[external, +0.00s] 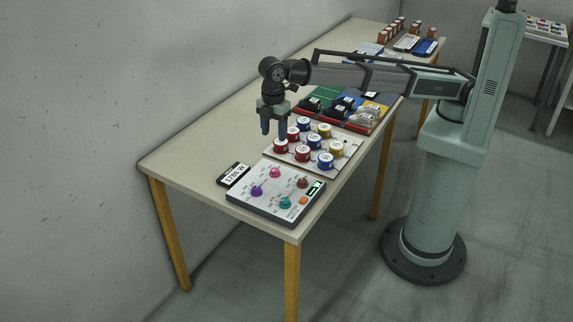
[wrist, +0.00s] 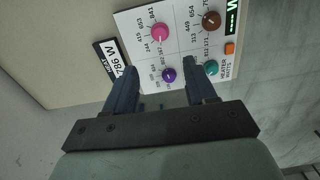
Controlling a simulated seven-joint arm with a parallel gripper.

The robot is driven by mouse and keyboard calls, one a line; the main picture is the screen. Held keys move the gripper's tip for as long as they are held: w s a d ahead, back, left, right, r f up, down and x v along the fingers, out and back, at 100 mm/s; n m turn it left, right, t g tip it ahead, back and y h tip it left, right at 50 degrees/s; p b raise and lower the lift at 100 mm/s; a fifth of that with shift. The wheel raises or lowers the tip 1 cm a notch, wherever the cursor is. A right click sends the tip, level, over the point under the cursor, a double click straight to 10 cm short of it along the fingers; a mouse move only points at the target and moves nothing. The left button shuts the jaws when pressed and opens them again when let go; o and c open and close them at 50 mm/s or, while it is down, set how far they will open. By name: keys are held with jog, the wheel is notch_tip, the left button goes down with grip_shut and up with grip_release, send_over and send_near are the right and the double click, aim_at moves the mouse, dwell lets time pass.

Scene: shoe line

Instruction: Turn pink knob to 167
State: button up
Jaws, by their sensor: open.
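The pink knob (external: 275,173) sits on the upper left of a white control panel (external: 245,204) near the table's front end. My gripper (external: 273,131) is open and empty, pointing down above the table, behind and above the panel. Its two fingers (wrist: 162,82) also show in the wrist view, apart from the pink knob.
The panel also bears a purple knob (external: 257,190), a teal knob (external: 285,202), a brown knob (external: 302,182) and an orange button (external: 304,200). A black-and-white label display (external: 233,174) lies left of it. Several round tins (external: 303,154) stand on a board behind.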

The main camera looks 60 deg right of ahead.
aim_at(275, 170)
notch_tip(275, 170, down, 14)
jog(key=shift+r, duration=0.1)
dwell(0.6)
grip_shut()
dwell(0.5)
